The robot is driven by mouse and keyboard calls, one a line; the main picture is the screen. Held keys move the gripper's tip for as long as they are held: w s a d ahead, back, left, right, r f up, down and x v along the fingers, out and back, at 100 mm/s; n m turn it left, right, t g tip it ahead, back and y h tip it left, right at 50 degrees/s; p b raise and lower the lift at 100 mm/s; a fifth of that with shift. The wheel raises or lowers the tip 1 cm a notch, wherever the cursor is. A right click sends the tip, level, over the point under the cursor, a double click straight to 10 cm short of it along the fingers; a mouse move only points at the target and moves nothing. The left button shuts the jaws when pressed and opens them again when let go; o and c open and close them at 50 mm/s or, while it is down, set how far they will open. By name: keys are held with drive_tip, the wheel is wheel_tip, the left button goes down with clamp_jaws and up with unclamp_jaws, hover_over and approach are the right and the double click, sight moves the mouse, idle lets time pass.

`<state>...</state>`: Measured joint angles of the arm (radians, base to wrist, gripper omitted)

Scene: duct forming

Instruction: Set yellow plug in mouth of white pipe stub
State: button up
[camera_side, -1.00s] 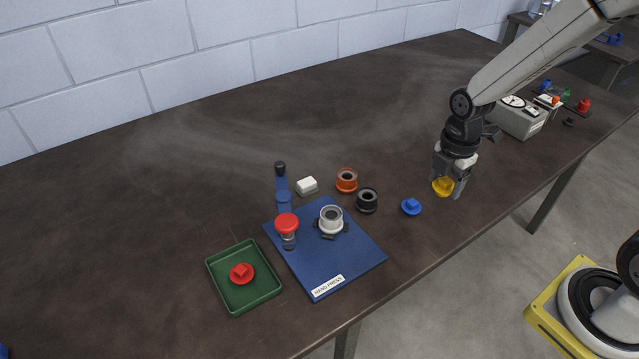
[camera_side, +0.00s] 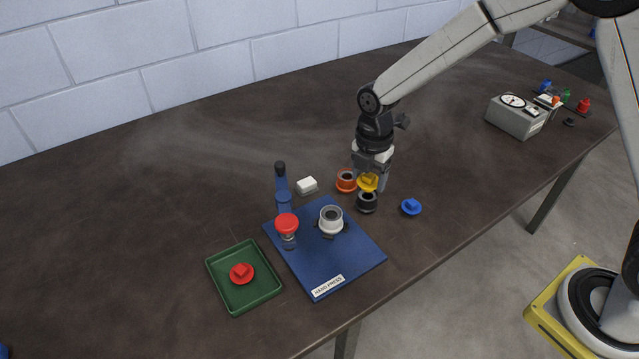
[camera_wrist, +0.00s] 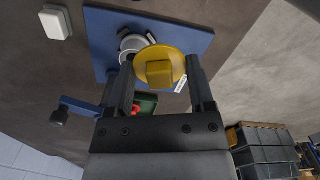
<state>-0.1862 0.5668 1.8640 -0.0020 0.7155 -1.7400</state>
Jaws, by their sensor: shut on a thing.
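My gripper (camera_side: 370,184) is shut on the yellow plug (camera_side: 368,181) and holds it above the table, in front of the black pipe stub in the side view. The wrist view shows the yellow plug (camera_wrist: 160,70) between the two fingers of my gripper (camera_wrist: 162,82). The white pipe stub (camera_side: 331,220) stands upright on the blue press board, to the left of and below my gripper in the side view. Its mouth is open and empty. In the wrist view the white pipe stub (camera_wrist: 133,43) is partly hidden by the plug.
An orange stub (camera_side: 346,180) and a black stub (camera_side: 367,203) stand close by my gripper. The blue board (camera_side: 340,270) carries a red-knobbed hand press (camera_side: 287,226). A green tray (camera_side: 237,303) holds a red plug (camera_side: 241,272). A blue plug (camera_side: 411,207) and white block (camera_side: 307,186) lie nearby.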

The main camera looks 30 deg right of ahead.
drive_tip(key=n, duration=0.2)
hover_over(331, 215)
drive_tip(key=shift+f, duration=0.45)
drive_tip(key=shift+f, duration=0.2)
drive_tip(key=shift+f, duration=2.45)
drive_tip(key=o, duration=1.2)
drive_tip(key=shift+r, duration=0.15)
drive_tip(key=shift+r, duration=3.3)
